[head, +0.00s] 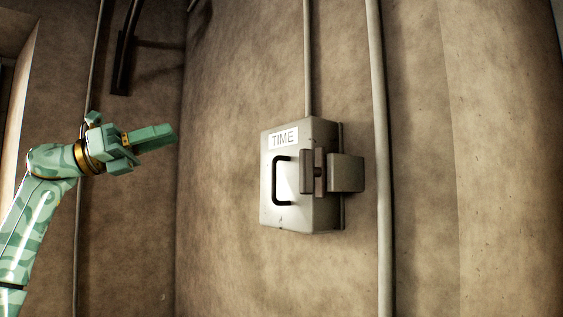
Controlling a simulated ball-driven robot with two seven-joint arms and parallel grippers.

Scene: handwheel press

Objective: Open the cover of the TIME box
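The TIME box (322,215) is a grey metal box on the wall, right of the middle in the head view. Its front cover (270,210) lies flat against the box and looks closed. The cover has a white TIME label (283,138) and a black bar handle (275,180). My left gripper (160,138) is in the air well to the left of the box, touching nothing, with its fingers pointing right. The fingers overlap in this view, so their gap cannot be judged. My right gripper is not in view.
A grey block-like fitting (346,173) juts out at the box's right side. A thin pipe (307,60) runs up from the box, and a thicker vertical pipe (380,250) stands to its right. The space between my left gripper and the box looks clear.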

